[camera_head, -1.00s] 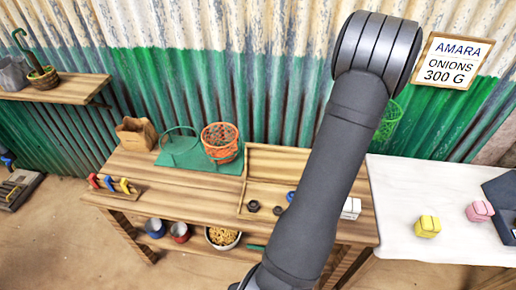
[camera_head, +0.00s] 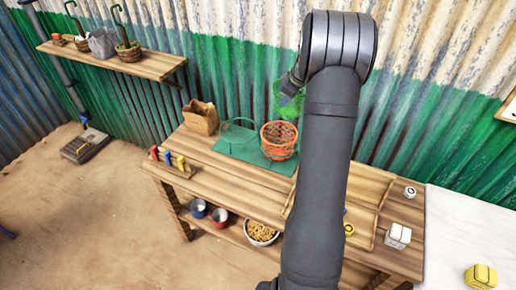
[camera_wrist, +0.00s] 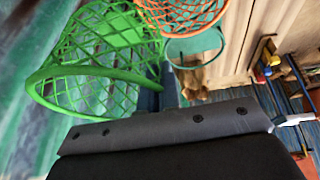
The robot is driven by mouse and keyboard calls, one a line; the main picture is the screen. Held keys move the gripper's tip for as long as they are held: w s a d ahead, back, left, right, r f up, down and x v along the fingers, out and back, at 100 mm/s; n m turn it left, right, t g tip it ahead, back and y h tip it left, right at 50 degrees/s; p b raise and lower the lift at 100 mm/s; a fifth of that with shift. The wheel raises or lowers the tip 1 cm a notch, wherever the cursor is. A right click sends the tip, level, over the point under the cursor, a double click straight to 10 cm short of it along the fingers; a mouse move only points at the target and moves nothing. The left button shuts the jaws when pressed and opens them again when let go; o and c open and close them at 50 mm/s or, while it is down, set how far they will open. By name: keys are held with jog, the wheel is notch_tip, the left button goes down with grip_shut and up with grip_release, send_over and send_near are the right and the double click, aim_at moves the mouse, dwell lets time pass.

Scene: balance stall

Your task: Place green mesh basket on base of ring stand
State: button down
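The green mesh basket (camera_head: 290,106) hangs in the air beside my arm, partly hidden by it. In the wrist view the basket (camera_wrist: 75,62) fills the upper left, its open rim towards the camera. My gripper (camera_wrist: 158,94) is at the basket's rim and appears shut on it; the fingertips are partly hidden. The ring stand (camera_head: 238,134) shows a thin teal ring above a flat green base (camera_head: 232,152) on the wooden bench. An orange mesh basket (camera_head: 279,141) stands at the base's right side. The ring (camera_wrist: 196,45) and orange basket (camera_wrist: 185,14) also show in the wrist view.
A brown paper bag (camera_head: 200,118) stands left of the ring stand. Coloured pieces in a rack (camera_head: 168,160) are at the bench's left front. A wooden tray (camera_head: 362,222) lies to the right, partly behind my arm. A wall shelf (camera_head: 110,62) holds baskets. The corrugated wall is close behind.

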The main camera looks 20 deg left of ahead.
jog(key=s+a+n+g, duration=0.2)
jog(key=s+a+n, duration=0.55)
jog(key=a, duration=0.75)
notch_tip(320, 180, down, 15)
jog(key=s+m, duration=0.1)
jog(key=m, duration=0.1)
jog(key=shift+s+d+r, duration=0.15)
jog(key=shift+s+r, duration=0.05)
jog(key=shift+s, duration=0.05)
jog(key=c, duration=2.1)
grip_release()
jog(key=shift+f, duration=0.2)
jog(key=shift+o, duration=0.8)
jog(key=v, duration=1.2)
jog(key=shift+r, duration=0.2)
jog(key=shift+w+f, duration=0.1)
jog(key=shift+w, duration=0.05)
